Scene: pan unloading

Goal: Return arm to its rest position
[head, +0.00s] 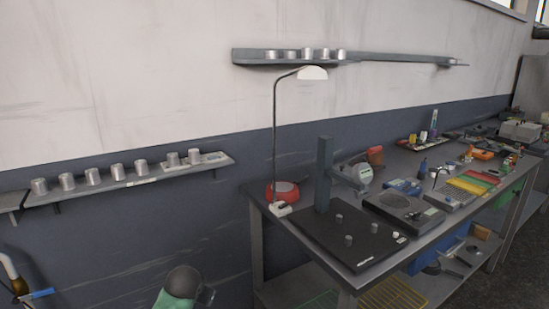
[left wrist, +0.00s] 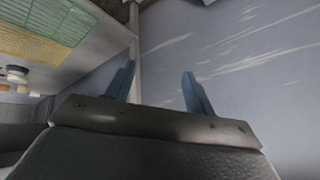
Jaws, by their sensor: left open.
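My left gripper (left wrist: 159,86) shows in the left wrist view with its two blue fingers spread apart and nothing between them. Behind the fingers are a plain blue-grey wall and a pale upright post. I cannot make out the left gripper for certain in the head view. My right gripper is in neither view.
A low wall shelf (head: 130,181) on the left holds several metal cups; a higher shelf (head: 400,58) holds more. A black plate with an upright post (head: 324,172) and many tools crowd the bench. A dark and green object (head: 184,283) stands low in front. Wire grids (left wrist: 45,35) show in the left wrist view.

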